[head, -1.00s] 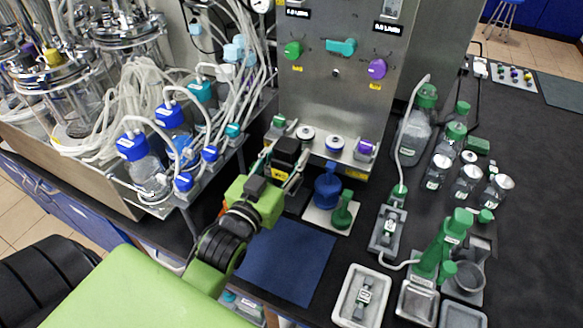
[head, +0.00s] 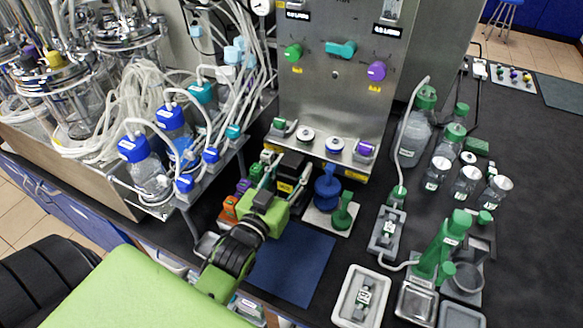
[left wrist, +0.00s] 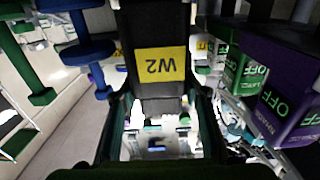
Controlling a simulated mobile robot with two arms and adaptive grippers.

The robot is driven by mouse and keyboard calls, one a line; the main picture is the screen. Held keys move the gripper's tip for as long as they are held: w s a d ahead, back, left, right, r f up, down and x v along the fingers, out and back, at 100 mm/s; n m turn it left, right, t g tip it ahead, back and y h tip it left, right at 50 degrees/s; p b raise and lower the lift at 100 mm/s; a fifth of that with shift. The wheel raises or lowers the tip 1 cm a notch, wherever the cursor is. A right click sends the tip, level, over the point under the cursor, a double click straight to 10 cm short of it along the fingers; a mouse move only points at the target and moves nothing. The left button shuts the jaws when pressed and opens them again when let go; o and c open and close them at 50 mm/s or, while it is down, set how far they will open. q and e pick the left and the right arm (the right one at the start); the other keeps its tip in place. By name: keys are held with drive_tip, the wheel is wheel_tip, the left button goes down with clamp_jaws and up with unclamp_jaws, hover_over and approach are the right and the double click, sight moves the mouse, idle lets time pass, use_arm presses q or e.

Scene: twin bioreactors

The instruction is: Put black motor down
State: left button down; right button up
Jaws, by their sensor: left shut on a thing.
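The black motor (head: 291,164) carries a yellow label (head: 284,187) and is upright in front of the steel cabinet's ledge, left of the blue stirrer-shaped part. My left gripper (head: 279,176) is shut around its sides. My right gripper is not in view.
A blue part (head: 326,186) and a green part (head: 343,211) stand on a white plate just right of the motor. Orange, purple and green boxes (head: 229,209) stand left of my gripper. A blue mat (head: 300,262) lies clear in front. Tubed bottles (head: 146,172) stand left.

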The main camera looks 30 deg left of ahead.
use_arm(q)
drive_tip(key=shift+f, duration=0.25)
drive_tip(key=c, duration=1.2)
unclamp_jaws()
drive_tip(key=shift+f, duration=0.2)
